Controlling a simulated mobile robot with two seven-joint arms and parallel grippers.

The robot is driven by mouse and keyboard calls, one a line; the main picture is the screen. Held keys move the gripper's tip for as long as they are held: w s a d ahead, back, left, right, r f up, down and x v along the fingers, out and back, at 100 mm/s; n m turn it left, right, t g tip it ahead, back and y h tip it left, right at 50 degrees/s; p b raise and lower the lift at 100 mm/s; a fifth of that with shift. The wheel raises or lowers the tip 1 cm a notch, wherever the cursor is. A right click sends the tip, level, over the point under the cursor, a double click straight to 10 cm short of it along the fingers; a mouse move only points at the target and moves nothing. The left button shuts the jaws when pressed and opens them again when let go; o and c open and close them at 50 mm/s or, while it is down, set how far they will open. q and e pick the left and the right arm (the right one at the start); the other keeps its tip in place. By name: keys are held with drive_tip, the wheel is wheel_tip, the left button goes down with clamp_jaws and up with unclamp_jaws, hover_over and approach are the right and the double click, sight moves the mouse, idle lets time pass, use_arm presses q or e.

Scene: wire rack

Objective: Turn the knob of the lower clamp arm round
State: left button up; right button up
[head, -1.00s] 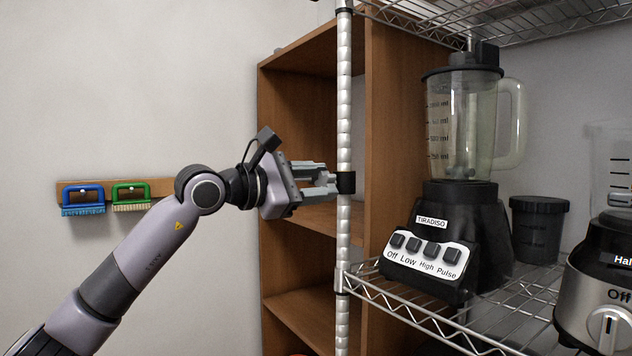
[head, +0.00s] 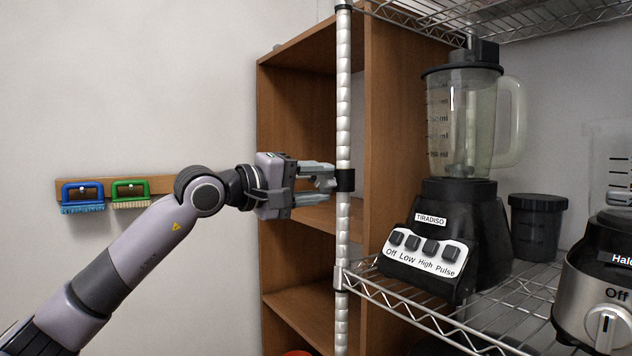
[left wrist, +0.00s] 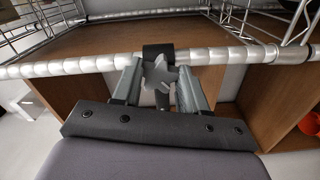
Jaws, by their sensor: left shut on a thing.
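A black clamp collar (head: 345,180) sits around the upright ribbed post, and in the left wrist view its dark band (left wrist: 158,50) wraps the post. A grey star-shaped knob (left wrist: 160,74) on its front shows between the fingers in the left wrist view; in the head view the fingers mostly hide it. My left gripper (head: 328,181) reaches in from the left, level with the collar, and is shut on the knob, one finger on each side. My right gripper is not in view.
The ribbed post (head: 343,110) carries wire shelves. A black blender (head: 470,225) stands on the lower wire shelf (head: 400,312), right of the post. A wooden shelf unit (head: 385,100) stands behind the post. Two brushes hang on the wall at left, where the space is open.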

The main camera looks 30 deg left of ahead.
use_arm(q)
drive_tip(key=m, duration=0.6)
drive_tip(key=shift+f+m, duration=0.1)
drive_tip(key=shift+m, duration=0.2)
idle(0.4)
drive_tip(key=o, duration=1.1)
drive_tip(key=shift+c, duration=0.2)
drive_tip(key=shift+s+a+f, duration=0.1)
drive_tip(key=shift+s+a, duration=0.2)
drive_tip(key=shift+s, duration=0.1)
drive_tip(key=b+v, duration=0.2)
drive_tip(key=v, duration=0.4)
